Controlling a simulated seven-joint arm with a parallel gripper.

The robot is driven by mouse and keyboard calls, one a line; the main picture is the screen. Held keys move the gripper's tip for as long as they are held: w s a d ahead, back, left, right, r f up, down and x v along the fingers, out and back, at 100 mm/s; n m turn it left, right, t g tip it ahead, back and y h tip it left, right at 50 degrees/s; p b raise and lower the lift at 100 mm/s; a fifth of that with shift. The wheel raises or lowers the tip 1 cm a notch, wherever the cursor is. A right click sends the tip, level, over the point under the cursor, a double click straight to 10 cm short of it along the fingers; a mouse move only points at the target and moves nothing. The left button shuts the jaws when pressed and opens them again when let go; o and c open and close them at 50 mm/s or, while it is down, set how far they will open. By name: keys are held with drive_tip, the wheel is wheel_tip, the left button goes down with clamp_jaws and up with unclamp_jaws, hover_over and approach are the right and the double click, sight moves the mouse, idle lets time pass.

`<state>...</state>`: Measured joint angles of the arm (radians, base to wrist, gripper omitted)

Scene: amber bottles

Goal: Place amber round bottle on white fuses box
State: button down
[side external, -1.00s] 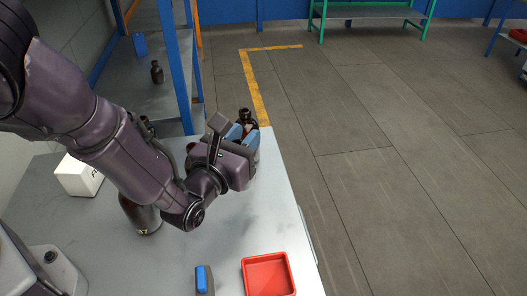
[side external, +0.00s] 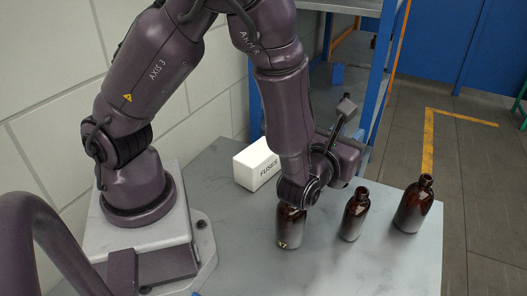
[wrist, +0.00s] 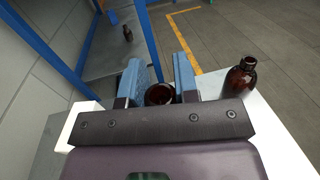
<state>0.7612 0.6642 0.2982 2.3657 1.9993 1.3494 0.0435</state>
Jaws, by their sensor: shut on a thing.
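My gripper (wrist: 158,82) has its blue fingers shut on an amber bottle (wrist: 159,95), whose dark round mouth shows between them in the wrist view. In the side view my arm hides the fingers and the held bottle. The white fuses box (side external: 255,165) stands on the table behind my arm, to the left of my gripper. A white block, apparently this box (wrist: 82,122), shows at the left edge of my gripper in the wrist view. I cannot tell how high the held bottle is.
Amber bottles stand on the table: one below my wrist (side external: 290,229), one in the middle (side external: 355,216) and one on the right (side external: 413,207). A bottle (wrist: 240,78) shows right of my fingers. Blue shelf posts (side external: 377,75) rise behind the table. The table front (side external: 350,275) is clear.

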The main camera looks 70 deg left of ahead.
drive_tip(key=s+a+r+n+g+y, duration=0.1)
drive_tip(key=s+a+n+g+y, duration=0.4)
drive_tip(key=a+g, duration=0.45)
drive_tip(key=s+a+r+n+g+y, duration=0.1)
drive_tip(key=s+a+n+g+y, duration=0.35)
drive_tip(key=a, duration=0.85)
wheel_tip(320, 180, down, 8)
drive_tip(key=s+n+g+h, duration=0.1)
drive_tip(key=n+g, duration=0.1)
drive_tip(key=n, duration=0.1)
drive_tip(key=shift+a+g, duration=0.4)
drive_tip(key=shift+a, duration=0.05)
drive_tip(key=shift+f+h, duration=0.1)
drive_tip(key=shift+h, duration=0.15)
drive_tip(key=c, duration=0.9)
unclamp_jaws()
drive_tip(key=shift+o, duration=0.2)
